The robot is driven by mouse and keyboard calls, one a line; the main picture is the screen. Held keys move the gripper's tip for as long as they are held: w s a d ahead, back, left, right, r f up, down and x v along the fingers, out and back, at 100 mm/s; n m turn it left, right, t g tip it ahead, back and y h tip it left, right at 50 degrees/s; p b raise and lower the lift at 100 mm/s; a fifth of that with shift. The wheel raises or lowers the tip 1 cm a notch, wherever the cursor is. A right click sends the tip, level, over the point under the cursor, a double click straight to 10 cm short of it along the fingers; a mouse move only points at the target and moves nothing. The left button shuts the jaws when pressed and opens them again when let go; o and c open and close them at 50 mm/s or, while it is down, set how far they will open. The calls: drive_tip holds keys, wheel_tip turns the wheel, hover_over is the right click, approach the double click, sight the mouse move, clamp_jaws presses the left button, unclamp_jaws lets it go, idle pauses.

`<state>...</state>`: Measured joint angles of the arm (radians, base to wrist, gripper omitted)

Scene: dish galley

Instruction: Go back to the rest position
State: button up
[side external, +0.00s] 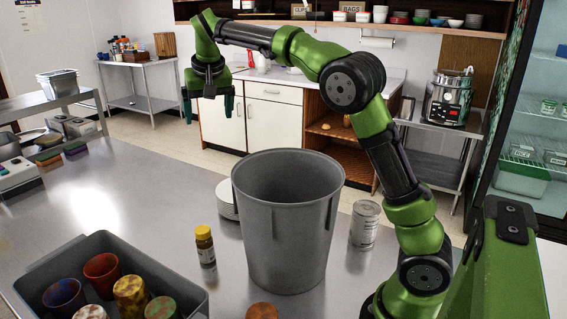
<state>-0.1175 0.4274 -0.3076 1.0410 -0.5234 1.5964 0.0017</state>
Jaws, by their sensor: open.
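My gripper (208,106) is in the upper left of the side external view. It points down with its two dark fingers spread apart and nothing between them. It hangs in the air, higher in the picture than the grey bin (285,225). The bin stands upright on the metal table (130,200). My green and black arm arches from the lower right, over the bin's right side, to the gripper. The inside bottom of the bin is hidden.
A grey tub (45,262) at the lower left holds several cups. A yellow-capped bottle (205,246), stacked white plates (227,199) and a can (364,224) stand around the bin. A round brown item (262,311) is at the front edge. The table's left middle is clear.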

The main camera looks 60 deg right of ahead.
drive_tip(key=shift+w+a+f, duration=0.25)
drive_tip(key=shift+w+a, duration=0.2)
drive_tip(key=shift+w, duration=0.35)
drive_tip(key=shift+w+a+f, duration=0.25)
drive_tip(key=shift+w+a, duration=0.2)
drive_tip(key=shift+w, duration=0.35)
